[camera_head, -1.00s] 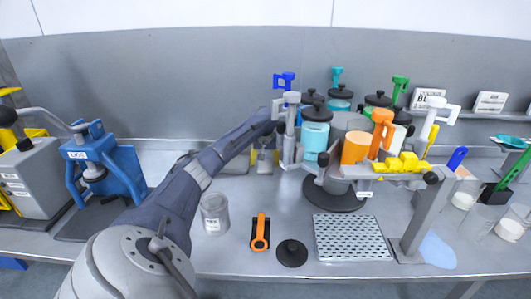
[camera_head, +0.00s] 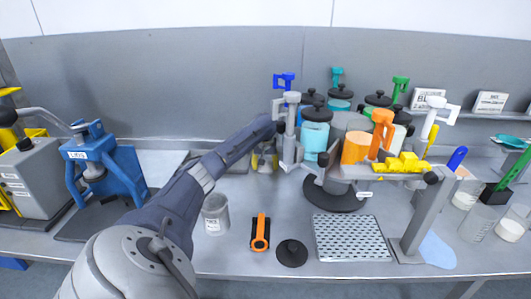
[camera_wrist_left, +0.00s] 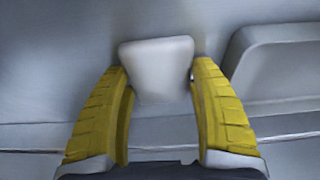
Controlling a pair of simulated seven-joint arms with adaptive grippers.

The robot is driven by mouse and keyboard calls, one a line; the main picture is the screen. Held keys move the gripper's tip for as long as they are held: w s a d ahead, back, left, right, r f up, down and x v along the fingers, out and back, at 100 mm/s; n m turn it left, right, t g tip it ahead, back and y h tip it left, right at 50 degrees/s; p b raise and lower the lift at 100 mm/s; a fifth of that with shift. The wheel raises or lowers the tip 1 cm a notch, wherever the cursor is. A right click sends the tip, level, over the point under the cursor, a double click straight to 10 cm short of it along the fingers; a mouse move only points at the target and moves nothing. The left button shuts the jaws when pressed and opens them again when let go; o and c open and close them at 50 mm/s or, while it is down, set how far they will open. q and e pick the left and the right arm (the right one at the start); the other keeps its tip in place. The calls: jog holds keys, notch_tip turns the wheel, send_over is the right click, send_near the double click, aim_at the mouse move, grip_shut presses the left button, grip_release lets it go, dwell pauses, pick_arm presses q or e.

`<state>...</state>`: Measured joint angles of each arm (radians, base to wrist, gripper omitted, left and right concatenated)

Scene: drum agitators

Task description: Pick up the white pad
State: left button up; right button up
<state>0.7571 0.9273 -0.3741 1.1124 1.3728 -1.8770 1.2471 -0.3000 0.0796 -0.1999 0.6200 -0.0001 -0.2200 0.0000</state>
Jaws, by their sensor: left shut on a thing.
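The white pad (camera_wrist_left: 158,68) is a small pale block with rounded corners in the left wrist view. It sits between the yellow fingers of my left gripper (camera_wrist_left: 160,85), which is shut on it. In the head view the left gripper (camera_head: 264,161) points down at the back of the bench, left of the jar carousel. The pad is too small and too covered by the fingers to make out clearly there. My right gripper does not show.
A carousel of lidded jars (camera_head: 316,135) stands close to the right of my left gripper. A metal can (camera_head: 215,213), an orange-handled tool (camera_head: 260,232), a black disc (camera_head: 291,253) and a perforated plate (camera_head: 351,238) lie in front. A blue press (camera_head: 103,165) stands left.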

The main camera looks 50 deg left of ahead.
aim_at(266, 165)
pick_arm(q)
jog(key=shift+r, duration=0.85)
notch_tip(266, 165, up, 5)
jog(key=shift+r, duration=0.1)
jog(key=s+a, duration=0.2)
jog(key=s, duration=0.3)
jog(key=s+a, duration=0.3)
jog(key=s, duration=0.2)
jog(key=s+a, duration=0.2)
jog(key=s, duration=0.4)
jog(key=shift+s+a, duration=0.1)
jog(key=shift+a, duration=0.2)
jog(key=shift+d, duration=0.1)
